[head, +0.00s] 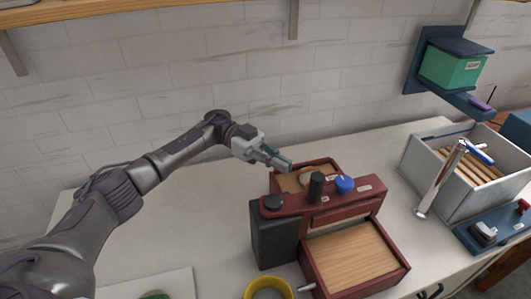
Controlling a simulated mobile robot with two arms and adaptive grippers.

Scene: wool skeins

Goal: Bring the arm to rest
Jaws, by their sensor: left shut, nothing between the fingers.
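My left arm reaches in from the left over the white counter (190,230). My left gripper (283,162) is shut and empty. It is in the air above the back left part of a dark red wooden box (330,203). The gripper's tip appears close to the box's rear compartment; I cannot tell the exact gap. A pale object (306,177) lies in that compartment. No wool skein can be made out clearly. My right gripper is not in view.
A black knob (316,186) and a blue knob (344,184) top the red box; its drawer (350,258) is open. A yellow cup (268,289) stands in front. A grey slatted crate (455,190) is at right. The counter's left part is mostly clear.

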